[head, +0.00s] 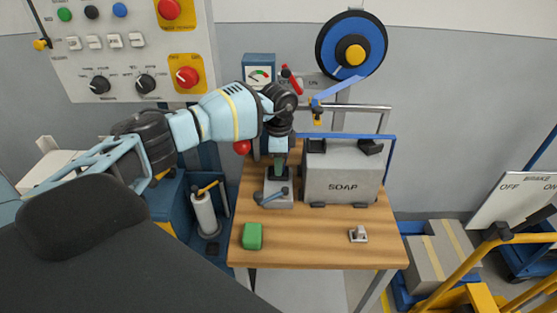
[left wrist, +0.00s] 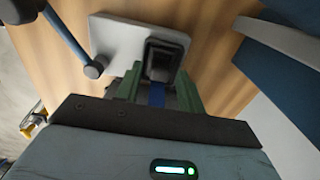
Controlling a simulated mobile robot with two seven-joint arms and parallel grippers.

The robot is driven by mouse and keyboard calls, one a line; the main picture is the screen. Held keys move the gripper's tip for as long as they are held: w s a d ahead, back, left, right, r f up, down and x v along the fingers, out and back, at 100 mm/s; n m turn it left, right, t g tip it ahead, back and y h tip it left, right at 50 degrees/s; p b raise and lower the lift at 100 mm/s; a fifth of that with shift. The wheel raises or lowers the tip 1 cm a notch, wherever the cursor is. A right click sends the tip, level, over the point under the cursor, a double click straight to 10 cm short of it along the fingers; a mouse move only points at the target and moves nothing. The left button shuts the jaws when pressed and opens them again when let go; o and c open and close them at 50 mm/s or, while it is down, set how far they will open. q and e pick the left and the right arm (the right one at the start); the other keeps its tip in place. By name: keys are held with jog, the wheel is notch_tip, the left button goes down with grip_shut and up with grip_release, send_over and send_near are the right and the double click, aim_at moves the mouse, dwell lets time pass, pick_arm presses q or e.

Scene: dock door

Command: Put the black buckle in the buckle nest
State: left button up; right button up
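My left gripper (head: 278,172) points down at the grey block with a blue lever (head: 279,198), which looks like the buckle nest, on the wooden table. In the left wrist view, the green fingers (left wrist: 160,84) close on both sides of the black buckle (left wrist: 165,58), with a blue piece between them. The buckle is over the grey plate of the nest (left wrist: 118,35); I cannot tell whether it touches it. In the head view the fingers hide the buckle. My right gripper is not in view.

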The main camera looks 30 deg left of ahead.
pick_arm(q)
jog(key=shift+r, duration=0.1)
notch_tip(320, 180, up, 12)
jog(key=shift+r+p, duration=0.1)
jog(key=shift+p, duration=0.25)
dwell(0.4)
